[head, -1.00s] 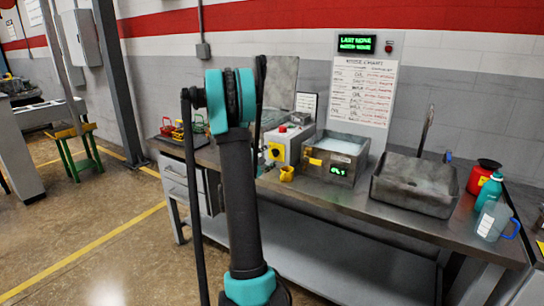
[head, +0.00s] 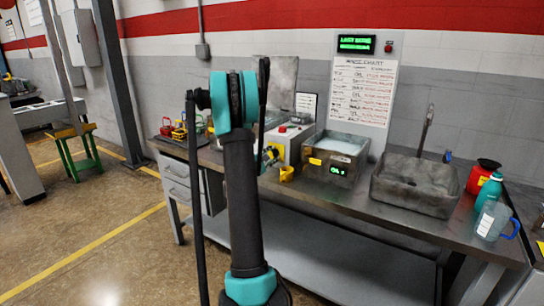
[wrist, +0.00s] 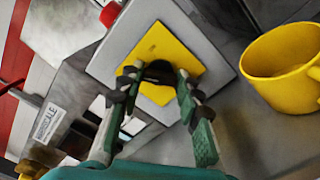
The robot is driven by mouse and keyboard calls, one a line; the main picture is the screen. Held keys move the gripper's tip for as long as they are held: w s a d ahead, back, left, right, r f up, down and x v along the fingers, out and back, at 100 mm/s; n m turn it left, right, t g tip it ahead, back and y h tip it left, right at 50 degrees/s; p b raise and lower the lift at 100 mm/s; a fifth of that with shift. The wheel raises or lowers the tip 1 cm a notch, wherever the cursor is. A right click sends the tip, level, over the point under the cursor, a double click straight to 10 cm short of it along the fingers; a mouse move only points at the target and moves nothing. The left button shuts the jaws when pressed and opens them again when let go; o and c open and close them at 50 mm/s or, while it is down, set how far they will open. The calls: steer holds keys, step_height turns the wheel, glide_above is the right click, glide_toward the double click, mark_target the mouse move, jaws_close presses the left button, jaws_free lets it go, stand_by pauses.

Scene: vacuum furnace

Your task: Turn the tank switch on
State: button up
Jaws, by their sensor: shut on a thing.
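The tank switch is a black knob (wrist: 159,70) on a yellow plate (wrist: 150,48) on the front of a light grey control box (head: 292,140). In the wrist view my gripper (wrist: 160,78) has its two green-padded fingers closed on the knob, one on each side. The knob is partly hidden between the fingertips, so its exact angle is hard to tell. In the head view the gripper (head: 269,155) shows small at the front of the box, partly hidden by my arm. The metal tank (head: 336,157) with a green display stands right of the box.
A yellow mug (wrist: 285,72) stands close to the right of the gripper. A red button (wrist: 110,14) sits on top of the box. A sink basin (head: 413,184), a blue-handled jug (head: 492,220) and a teal bottle (head: 489,190) are farther right on the metal bench.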

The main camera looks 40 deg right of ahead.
steer(key=shift+m, duration=0.3)
steer(key=m, duration=1.1)
steer(key=shift+m, duration=0.3)
stand_by(0.4)
steer(key=o, duration=1.2)
steer(key=shift+c, duration=0.2)
steer(key=shift+a, duration=0.1)
steer(key=v, duration=1.1)
steer(key=shift+s+a, duration=0.15)
steer(key=shift+a, duration=0.25)
